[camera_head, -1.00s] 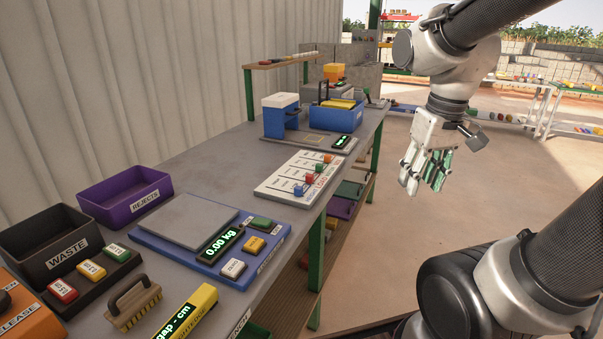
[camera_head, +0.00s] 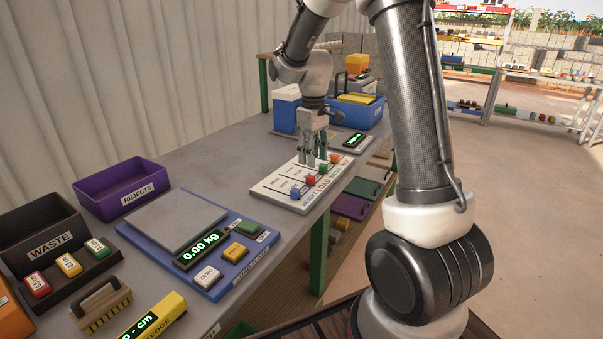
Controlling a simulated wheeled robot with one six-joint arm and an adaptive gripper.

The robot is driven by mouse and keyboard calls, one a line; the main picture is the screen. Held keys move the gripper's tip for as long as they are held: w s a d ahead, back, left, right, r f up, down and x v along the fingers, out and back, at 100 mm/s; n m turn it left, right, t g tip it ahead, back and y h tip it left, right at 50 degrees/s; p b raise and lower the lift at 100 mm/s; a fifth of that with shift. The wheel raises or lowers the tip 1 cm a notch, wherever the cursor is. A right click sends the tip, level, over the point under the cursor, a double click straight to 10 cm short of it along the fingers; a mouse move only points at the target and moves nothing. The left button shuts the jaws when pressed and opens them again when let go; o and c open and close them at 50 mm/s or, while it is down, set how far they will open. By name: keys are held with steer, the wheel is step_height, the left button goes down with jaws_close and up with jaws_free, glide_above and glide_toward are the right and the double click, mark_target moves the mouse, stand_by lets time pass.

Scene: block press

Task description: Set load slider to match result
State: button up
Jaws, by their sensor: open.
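The slider panel (camera_head: 276,195) is a pale board on the bench with the word LOAD along its front edge. Its coloured knobs are a blue knob (camera_head: 295,193), a red knob (camera_head: 310,181), a green knob (camera_head: 323,169) and an orange knob (camera_head: 335,159). My gripper (camera_head: 313,160) points down over the far half of the panel, close to the green and red knobs. It is open; I cannot tell whether it touches a knob. Which slot each finger is over is unclear. A small dark display (camera_head: 355,139) behind the panel has unreadable green text.
A blue scale (camera_head: 190,243) reading 0.00 kg stands nearer on the bench. A purple REJECTS bin (camera_head: 123,189) and black WASTE bin (camera_head: 45,232) are at left. A blue crate (camera_head: 357,112) and a blue-and-white press (camera_head: 285,110) stand behind the panel.

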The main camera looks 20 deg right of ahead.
mark_target(310, 176)
steer(key=shift+w+a+r+n, duration=0.1)
steer(key=shift+w+r+n, duration=0.15)
steer(key=shift+w, duration=0.25)
steer(key=shift+n, duration=0.35)
steer(key=shift+f, duration=0.1)
step_height(310, 176, down, 8)
steer(key=shift+r, duration=0.15)
steer(key=shift+w, duration=0.1)
jaws_close()
